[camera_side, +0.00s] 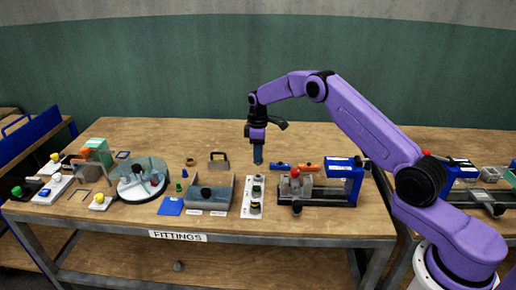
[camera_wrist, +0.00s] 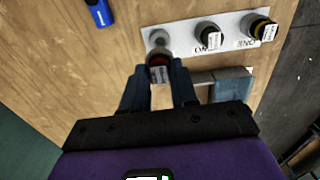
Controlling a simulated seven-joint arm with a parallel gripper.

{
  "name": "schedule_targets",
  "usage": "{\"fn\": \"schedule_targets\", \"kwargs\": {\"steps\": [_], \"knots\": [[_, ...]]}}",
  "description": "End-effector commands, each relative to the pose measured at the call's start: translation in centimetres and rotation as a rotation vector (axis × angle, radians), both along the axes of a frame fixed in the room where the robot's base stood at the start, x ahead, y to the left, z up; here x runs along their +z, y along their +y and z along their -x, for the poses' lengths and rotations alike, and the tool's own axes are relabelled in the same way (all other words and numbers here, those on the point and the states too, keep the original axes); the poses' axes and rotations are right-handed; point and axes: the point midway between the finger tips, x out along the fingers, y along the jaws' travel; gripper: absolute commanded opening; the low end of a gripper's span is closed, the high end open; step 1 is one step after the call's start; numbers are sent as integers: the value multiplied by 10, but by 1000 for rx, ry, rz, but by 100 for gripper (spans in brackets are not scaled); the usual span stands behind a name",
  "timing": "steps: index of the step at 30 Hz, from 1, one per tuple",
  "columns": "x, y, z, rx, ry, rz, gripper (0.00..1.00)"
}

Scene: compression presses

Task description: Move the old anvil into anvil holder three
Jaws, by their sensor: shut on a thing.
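My gripper (camera_wrist: 161,78) points down over the table and is shut on a small dark anvil with a red band and a white label (camera_wrist: 160,72). In the side view my gripper (camera_side: 258,160) hangs just beyond the far end of the pale holder plate (camera_side: 256,211); the anvil cannot be made out there. In the wrist view the plate (camera_wrist: 183,36) carries two dark, labelled pieces (camera_wrist: 207,33), (camera_wrist: 262,28) by the markings TWO and ONE. A round metallic seat (camera_wrist: 158,40) is at its other end, close to the held anvil, whose base is partly hidden.
Blue (camera_side: 280,166) and orange (camera_side: 307,167) tools lie right of my gripper, and a press with a blue frame (camera_side: 345,178) stands farther right. The table behind my gripper is clear.

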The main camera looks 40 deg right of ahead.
Motion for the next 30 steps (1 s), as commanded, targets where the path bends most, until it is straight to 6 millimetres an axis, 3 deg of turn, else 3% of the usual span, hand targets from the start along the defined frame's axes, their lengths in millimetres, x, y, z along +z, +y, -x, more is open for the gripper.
{"fn": "schedule_targets", "kwargs": {"steps": [15, 30], "knots": [[-36, 0, 0, 0, 0, 0, 0], [-39, 0, 0, 0, -1, 0, 0]]}}
